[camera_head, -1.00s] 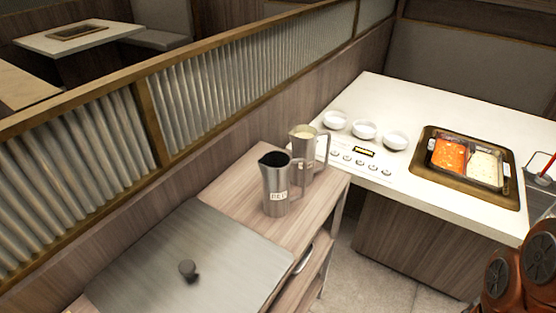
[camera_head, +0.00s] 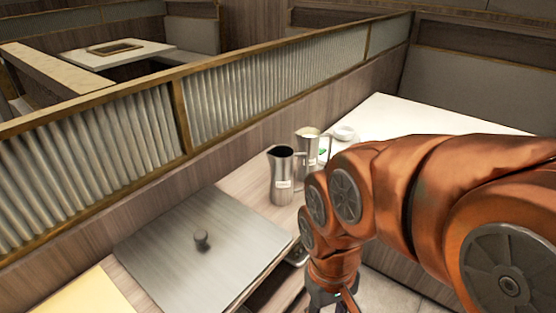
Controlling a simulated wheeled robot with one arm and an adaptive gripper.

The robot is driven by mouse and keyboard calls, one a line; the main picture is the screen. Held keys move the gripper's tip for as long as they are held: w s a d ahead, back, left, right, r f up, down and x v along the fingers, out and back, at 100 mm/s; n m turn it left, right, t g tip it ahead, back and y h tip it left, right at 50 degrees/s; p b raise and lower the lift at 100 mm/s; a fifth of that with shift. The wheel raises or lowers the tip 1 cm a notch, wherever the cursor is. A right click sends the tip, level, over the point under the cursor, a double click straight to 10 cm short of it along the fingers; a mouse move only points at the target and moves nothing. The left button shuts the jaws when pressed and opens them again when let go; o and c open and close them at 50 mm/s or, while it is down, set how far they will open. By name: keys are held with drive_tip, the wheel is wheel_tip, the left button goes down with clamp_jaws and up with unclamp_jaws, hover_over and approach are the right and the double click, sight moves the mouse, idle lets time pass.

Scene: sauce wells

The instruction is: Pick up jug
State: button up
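Two steel jugs stand upright on the wood counter. The nearer jug (camera_head: 282,176) has a dark inside and a white label low on its side. The farther jug (camera_head: 307,148) is behind it to the right, with pale contents at its rim and a green mark by its right side. My gripper (camera_head: 330,298) is at the bottom edge, below and right of the jugs and apart from them. Its fingers are cut off by the frame, so I cannot tell whether it is open or shut.
A steel lid with a knob (camera_head: 201,238) covers the counter left of the jugs. A ribbed partition (camera_head: 270,95) runs behind them. A white bowl (camera_head: 344,132) is on the white table (camera_head: 420,118). My orange arm hides much of that table.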

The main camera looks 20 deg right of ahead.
drive_tip(key=w+d+f+m+t+h+b, duration=0.25)
drive_tip(key=w+d, duration=0.45)
drive_tip(key=w, duration=0.4)
drive_tip(key=n+t+y+b, duration=0.25)
drive_tip(key=t+b, duration=0.65)
drive_tip(key=t, duration=0.8)
approach(330, 151)
drive_tip(key=w, duration=0.3)
drive_tip(key=shift+w+r, duration=0.2)
drive_tip(key=shift+w, duration=1)
drive_tip(key=shift+w+d+f, duration=0.1)
drive_tip(key=shift+w+f, duration=0.05)
drive_tip(key=shift+w, duration=1.1)
drive_tip(key=shift+w+d+f, duration=0.1)
drive_tip(key=shift+w, duration=1.2)
clamp_jaws()
